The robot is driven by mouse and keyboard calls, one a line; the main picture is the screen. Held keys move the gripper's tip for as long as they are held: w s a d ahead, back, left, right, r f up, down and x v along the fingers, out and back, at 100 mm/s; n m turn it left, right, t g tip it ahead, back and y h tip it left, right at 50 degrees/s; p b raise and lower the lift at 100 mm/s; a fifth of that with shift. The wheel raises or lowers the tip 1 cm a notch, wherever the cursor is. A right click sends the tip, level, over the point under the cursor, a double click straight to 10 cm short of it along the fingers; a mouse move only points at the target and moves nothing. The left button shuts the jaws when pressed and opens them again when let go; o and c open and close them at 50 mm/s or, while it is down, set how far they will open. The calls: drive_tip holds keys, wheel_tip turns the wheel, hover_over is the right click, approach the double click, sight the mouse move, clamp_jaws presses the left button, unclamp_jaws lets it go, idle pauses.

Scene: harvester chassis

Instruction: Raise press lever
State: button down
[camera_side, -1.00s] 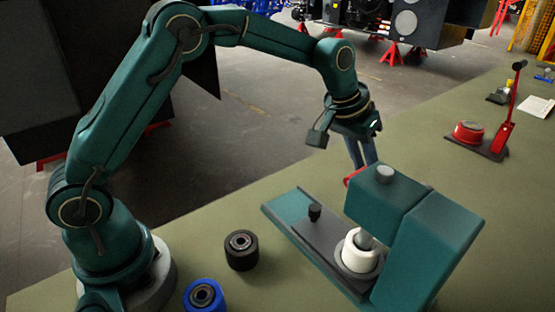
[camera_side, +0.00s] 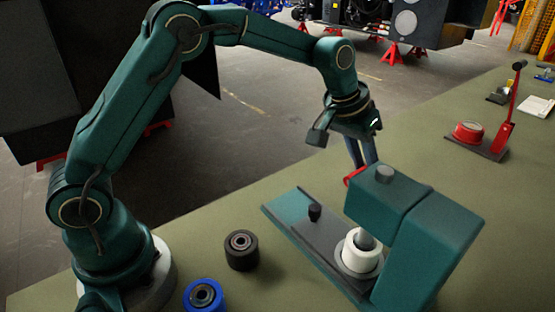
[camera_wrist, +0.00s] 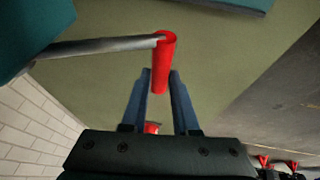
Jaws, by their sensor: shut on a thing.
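The green press (camera_side: 415,225) stands on the bench at the right of the side view, with a white cylindrical part (camera_side: 361,251) under its ram. The press lever's red handle (camera_side: 354,175) shows at the press's far side. In the wrist view the red handle (camera_wrist: 164,62) sits at the end of a grey rod (camera_wrist: 100,46), and its lower end is between my fingers. My gripper (camera_side: 364,163) points down and is shut on the red handle, also in the wrist view (camera_wrist: 160,76).
A black roller (camera_side: 241,250) and a blue roller (camera_side: 204,296) stand on the bench left of the press. A red-levered tool (camera_side: 490,138) stands farther back right. The bench (camera_side: 420,145) between is clear.

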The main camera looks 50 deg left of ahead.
drive_tip(key=shift+r, duration=0.9)
drive_tip(key=r, duration=0.5)
drive_tip(key=shift+d+r, duration=0.25)
drive_tip(key=shift+r, duration=0.1)
drive_tip(key=shift+d+r, duration=0.35)
drive_tip(key=shift+r, duration=0.3)
drive_tip(key=shift+d+r, duration=0.3)
drive_tip(key=shift+r, duration=0.35)
drive_tip(key=c, duration=0.7)
unclamp_jaws()
